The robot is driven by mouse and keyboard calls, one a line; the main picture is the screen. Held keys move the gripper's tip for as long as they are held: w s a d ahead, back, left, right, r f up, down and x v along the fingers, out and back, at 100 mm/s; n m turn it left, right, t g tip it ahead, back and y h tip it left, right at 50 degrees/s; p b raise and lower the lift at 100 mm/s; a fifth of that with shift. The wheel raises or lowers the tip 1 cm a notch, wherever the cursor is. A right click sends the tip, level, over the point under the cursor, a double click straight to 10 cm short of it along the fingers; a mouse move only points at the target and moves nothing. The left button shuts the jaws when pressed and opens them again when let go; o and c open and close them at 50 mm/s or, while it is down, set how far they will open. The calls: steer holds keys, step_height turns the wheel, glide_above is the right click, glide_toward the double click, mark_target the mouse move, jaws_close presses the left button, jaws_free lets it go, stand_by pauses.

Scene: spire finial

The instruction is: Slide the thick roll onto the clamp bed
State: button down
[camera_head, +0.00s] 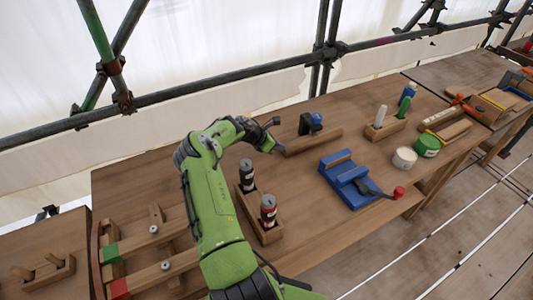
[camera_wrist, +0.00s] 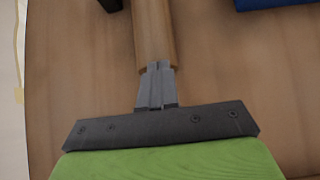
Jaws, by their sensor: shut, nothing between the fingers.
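The thick roll (camera_head: 315,141) is a long brown wooden cylinder lying on the workbench behind the clamp bed. The blue clamp bed (camera_head: 349,192) stands on the bench in front of it, with wood-coloured pieces on top and a dark lever ending in a red knob at its right. My gripper (camera_head: 281,149) is low at the left end of the roll. In the wrist view, my gripper (camera_wrist: 158,68) is shut, its fingertips right at the near end of the roll (camera_wrist: 153,28). I cannot tell if they touch. Nothing is held.
White and green tubs (camera_head: 405,157) stand to the right. Bare bench lies between roll and clamp bed.

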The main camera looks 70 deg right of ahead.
steer(key=shift+f, duration=0.2)
steer(key=w+a, duration=0.2)
steer(key=w, duration=0.1)
steer(key=shift+a+p, duration=0.3)
steer(key=shift+p, duration=0.1)
steer(key=v, duration=1)
steer(key=shift+s+r, duration=0.15)
steer(key=shift+r, duration=0.05)
steer(key=shift+a, duration=0.1)
